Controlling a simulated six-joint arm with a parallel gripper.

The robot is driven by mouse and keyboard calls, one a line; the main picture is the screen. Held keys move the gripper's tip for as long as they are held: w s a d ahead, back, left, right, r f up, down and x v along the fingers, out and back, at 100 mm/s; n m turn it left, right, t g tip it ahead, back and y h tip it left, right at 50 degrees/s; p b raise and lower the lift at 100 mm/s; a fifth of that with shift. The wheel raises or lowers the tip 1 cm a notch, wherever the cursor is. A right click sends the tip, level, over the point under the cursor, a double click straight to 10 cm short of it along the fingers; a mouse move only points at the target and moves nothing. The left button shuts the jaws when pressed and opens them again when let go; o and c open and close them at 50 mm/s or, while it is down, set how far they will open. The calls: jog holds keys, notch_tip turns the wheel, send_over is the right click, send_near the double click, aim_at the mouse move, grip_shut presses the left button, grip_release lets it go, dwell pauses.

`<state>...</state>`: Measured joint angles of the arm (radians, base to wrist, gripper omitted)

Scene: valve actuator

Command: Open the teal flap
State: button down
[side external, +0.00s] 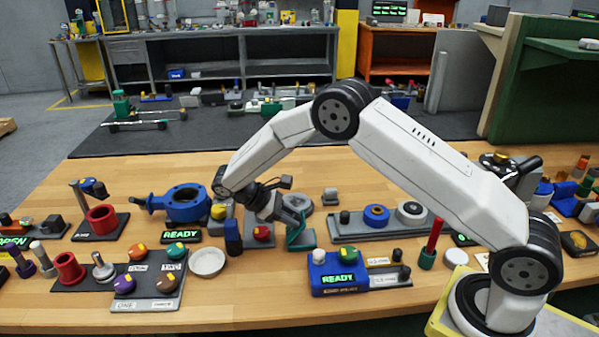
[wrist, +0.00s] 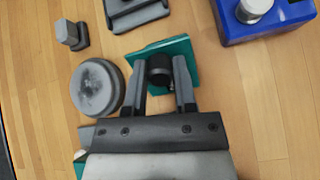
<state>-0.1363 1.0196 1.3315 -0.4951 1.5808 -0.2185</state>
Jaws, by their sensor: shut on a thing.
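The teal flap (side external: 302,239) stands near the middle of the wooden table in the side external view. In the wrist view the flap (wrist: 186,52) is a flat teal plate with a short black knob (wrist: 160,66) on it. My gripper (side external: 297,218) is over the flap, with its fingers pointing down at it. In the wrist view my gripper (wrist: 159,72) has one finger on each side of the black knob and is shut on it. The flap's hinge and the lower part of its mount are hidden, and its angle is hard to tell.
A round grey disc (wrist: 97,88) sits close left of my gripper. A blue box (side external: 338,274) with a READY display stands at the front right. A grey tray (side external: 380,222) is to the right. A blue valve body (side external: 187,203) is to the left.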

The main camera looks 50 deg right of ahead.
jog(key=shift+w+a+r+g+h, duration=0.1)
jog(key=shift+w+a+g+h, duration=0.35)
jog(key=shift+g+h, duration=0.15)
jog(key=shift+c, duration=2)
grip_release()
jog(key=shift+w+a, duration=0.1)
jog(key=shift+v, duration=2.45)
notch_tip(320, 180, up, 7)
jog(key=shift+s, duration=0.2)
